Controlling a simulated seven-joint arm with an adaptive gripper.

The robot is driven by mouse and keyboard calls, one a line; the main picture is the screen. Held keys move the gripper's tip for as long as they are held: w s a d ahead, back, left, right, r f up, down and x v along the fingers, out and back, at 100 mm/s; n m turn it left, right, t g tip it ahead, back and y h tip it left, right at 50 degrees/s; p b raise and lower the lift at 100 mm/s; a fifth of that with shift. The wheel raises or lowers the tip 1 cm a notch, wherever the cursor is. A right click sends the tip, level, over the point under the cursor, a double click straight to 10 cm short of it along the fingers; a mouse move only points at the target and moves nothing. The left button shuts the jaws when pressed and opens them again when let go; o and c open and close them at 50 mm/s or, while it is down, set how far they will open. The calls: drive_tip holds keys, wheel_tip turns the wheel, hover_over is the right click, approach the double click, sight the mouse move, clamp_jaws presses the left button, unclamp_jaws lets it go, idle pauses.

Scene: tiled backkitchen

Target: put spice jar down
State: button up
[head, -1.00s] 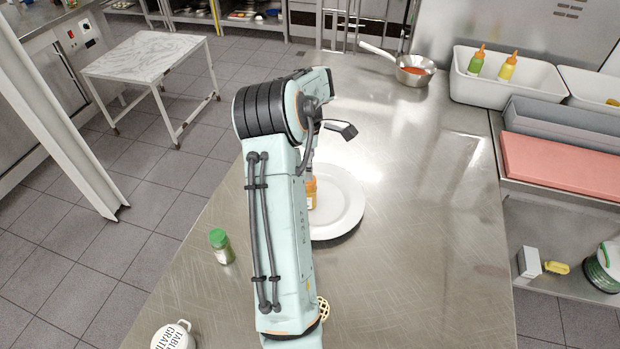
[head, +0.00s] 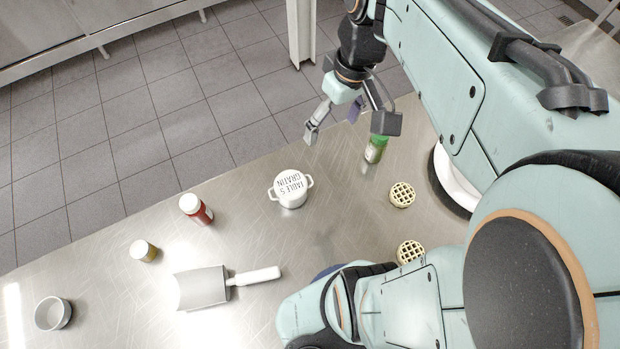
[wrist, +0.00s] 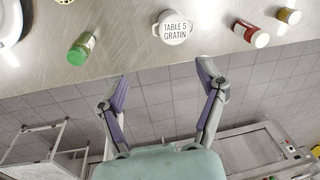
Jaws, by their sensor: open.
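My gripper (head: 350,128) is open, with nothing between its fingers, near the table's edge in the head view. In the wrist view my gripper (wrist: 160,92) has its fingers spread against the floor just past the edge. A green-lidded spice jar (head: 375,150) stands on the steel table beside the gripper's right finger, apart from the jaws in the wrist view (wrist: 82,48). A red jar with a white lid (head: 196,209) and a small yellow-labelled jar (head: 144,251) stand farther left. Which jar the task means cannot be told.
A white lidded gratin pot (head: 291,189) stands near the edge. Round lattice pieces (head: 402,194), a scoop (head: 203,288) and a grey cup (head: 53,314) are on the table. A white plate (head: 452,185) is partly behind my arm. Bare steel (head: 130,300) shows at left.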

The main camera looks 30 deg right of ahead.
drive_tip(key=s+a+f, duration=0.2)
drive_tip(key=s+a, duration=0.7)
drive_tip(key=shift+s+f+g+h, duration=0.2)
drive_tip(key=shift+s+g+h, duration=0.1)
drive_tip(key=shift+s+g, duration=0.1)
drive_tip(key=shift+o, duration=0.6)
drive_tip(key=shift+w+a, duration=0.1)
